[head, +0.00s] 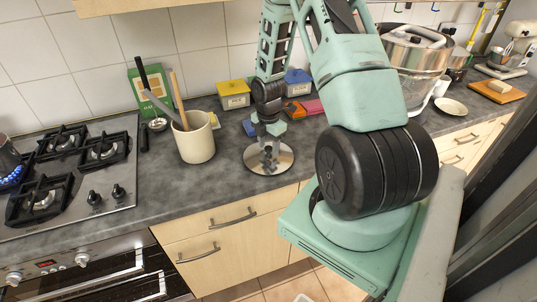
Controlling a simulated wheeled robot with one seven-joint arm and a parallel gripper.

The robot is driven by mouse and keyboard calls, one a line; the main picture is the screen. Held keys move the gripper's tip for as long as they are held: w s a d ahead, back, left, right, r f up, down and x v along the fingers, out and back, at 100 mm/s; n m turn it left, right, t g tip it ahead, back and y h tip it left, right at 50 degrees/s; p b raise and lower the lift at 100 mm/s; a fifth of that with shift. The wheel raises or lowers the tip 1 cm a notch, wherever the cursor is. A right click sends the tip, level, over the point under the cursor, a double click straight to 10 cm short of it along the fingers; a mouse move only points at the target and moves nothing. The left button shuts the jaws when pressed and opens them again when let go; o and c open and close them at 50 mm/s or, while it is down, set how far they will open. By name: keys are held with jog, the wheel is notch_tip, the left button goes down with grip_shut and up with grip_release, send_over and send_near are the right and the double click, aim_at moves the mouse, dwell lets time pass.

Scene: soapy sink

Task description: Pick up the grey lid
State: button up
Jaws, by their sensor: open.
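The grey lid (284,162) is a round, shiny disc lying flat on the dark countertop near its front edge, in the middle of the head view. My gripper (268,168) points down over the lid, with its fingers apart and their tips close to the lid's middle. The fingers hide the centre of the lid, so any knob there cannot be made out. I cannot tell whether the fingertips touch the lid.
A cream crock (195,143) with utensils stands left of the lid, beside the gas stove (72,170). Behind the lid are a yellow box (234,96), a blue box (298,84) and a pink item (313,108). A large pot (414,60) stands right.

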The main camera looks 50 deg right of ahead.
grip_shut()
jog(key=shift+r, duration=0.15)
